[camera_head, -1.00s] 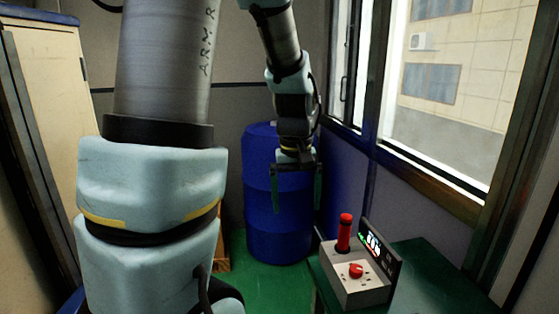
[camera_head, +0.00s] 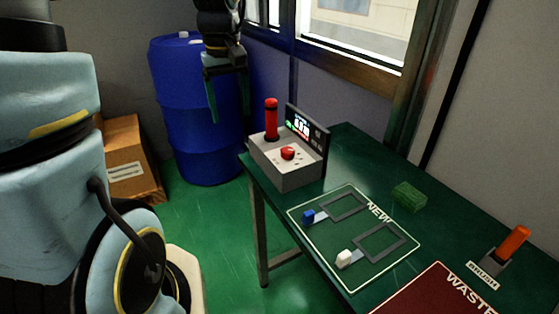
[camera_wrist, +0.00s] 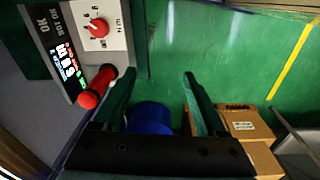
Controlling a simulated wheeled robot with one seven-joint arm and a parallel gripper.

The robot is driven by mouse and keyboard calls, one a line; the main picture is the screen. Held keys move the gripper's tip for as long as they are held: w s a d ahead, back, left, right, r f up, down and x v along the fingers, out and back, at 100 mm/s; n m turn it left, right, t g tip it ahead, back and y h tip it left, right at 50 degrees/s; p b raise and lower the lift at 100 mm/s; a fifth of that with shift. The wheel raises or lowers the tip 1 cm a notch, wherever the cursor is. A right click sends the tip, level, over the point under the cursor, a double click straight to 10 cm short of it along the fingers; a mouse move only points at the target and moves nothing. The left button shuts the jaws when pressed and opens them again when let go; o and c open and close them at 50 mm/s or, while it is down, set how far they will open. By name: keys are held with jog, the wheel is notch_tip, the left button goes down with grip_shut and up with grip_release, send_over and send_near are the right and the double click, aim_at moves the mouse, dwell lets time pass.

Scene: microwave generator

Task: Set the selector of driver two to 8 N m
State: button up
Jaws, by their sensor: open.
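A grey box with a red selector knob (camera_head: 287,153) on top stands at the near-left corner of the green table. A red-handled driver (camera_head: 271,118) stands upright at the box's rear left. A dark display (camera_head: 307,130) with lit digits is at its back; the digits are too small to read surely. The wrist view also shows the knob (camera_wrist: 98,27), the driver's red handle (camera_wrist: 96,87) and the display (camera_wrist: 62,60). My gripper (camera_head: 228,98) is open and empty, left of the box and higher, in front of the blue barrel. Its fingers (camera_wrist: 157,90) point past the box.
The green table (camera_head: 350,150) also carries a mat marked NEW (camera_head: 352,272), a green block (camera_head: 409,196), a red WASTE mat (camera_head: 425,295) and an orange-handled tool (camera_head: 514,241) in a holder. The blue barrel (camera_head: 195,130) and a cardboard box (camera_head: 130,160) stand on the floor.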

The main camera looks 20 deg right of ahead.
jog(key=n+b, duration=0.2)
jog(key=b, duration=0.3)
send_near(288, 150)
jog(key=shift+g, duration=0.3)
jog(key=f, duration=0.3)
jog(key=f+p, duration=0.1)
jog(key=f, duration=0.5)
jog(key=shift+w+d, duration=0.1)
jog(key=shift+w, duration=0.2)
grip_shut()
